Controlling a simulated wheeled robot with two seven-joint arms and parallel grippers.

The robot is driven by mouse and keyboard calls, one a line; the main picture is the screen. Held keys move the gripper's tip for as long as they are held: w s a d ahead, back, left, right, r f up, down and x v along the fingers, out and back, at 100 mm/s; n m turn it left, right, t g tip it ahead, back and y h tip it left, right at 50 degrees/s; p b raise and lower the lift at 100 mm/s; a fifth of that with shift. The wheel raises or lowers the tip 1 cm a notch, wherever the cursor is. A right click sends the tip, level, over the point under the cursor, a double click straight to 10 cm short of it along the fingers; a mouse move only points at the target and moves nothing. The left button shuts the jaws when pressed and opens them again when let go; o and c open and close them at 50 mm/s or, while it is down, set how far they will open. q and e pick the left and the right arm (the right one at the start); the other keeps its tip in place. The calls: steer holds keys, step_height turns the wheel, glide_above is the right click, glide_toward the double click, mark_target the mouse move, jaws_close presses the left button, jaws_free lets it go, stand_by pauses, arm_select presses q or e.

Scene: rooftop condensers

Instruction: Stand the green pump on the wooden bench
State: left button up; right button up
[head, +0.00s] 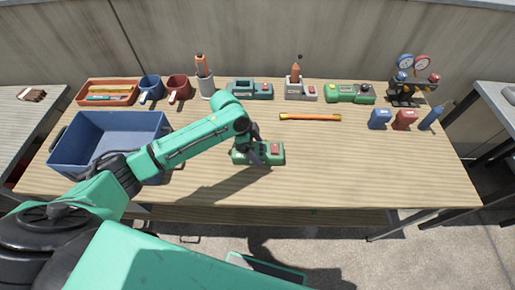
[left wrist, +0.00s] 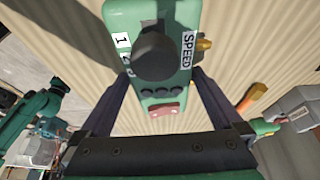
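The green pump (head: 242,156) lies flat on the wooden bench (head: 340,165), near the middle, with a red part on top. In the left wrist view, the green pump (left wrist: 172,18) has a black knob, a SPEED label and a pinkish-red button. My left gripper (head: 264,152) reaches down over it. Its fingers (left wrist: 162,78) sit against both long sides of the pump and look closed on it; the very tips are partly hidden. I see no clear gap under the pump. My right gripper is not in view.
A blue bin (head: 90,128) stands at the left. A red-orange bar (head: 310,117) lies behind the pump. Along the back are a teal device (head: 262,90), another green device (head: 345,93) and a gauge stand (head: 405,95). The front right of the bench is clear.

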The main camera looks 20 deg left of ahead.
arm_select(q)
steer(key=v, duration=1.2)
steer(key=shift+a+b, duration=0.1)
steer(key=shift+b, duration=0.2)
steer(key=shift+s+f, duration=0.1)
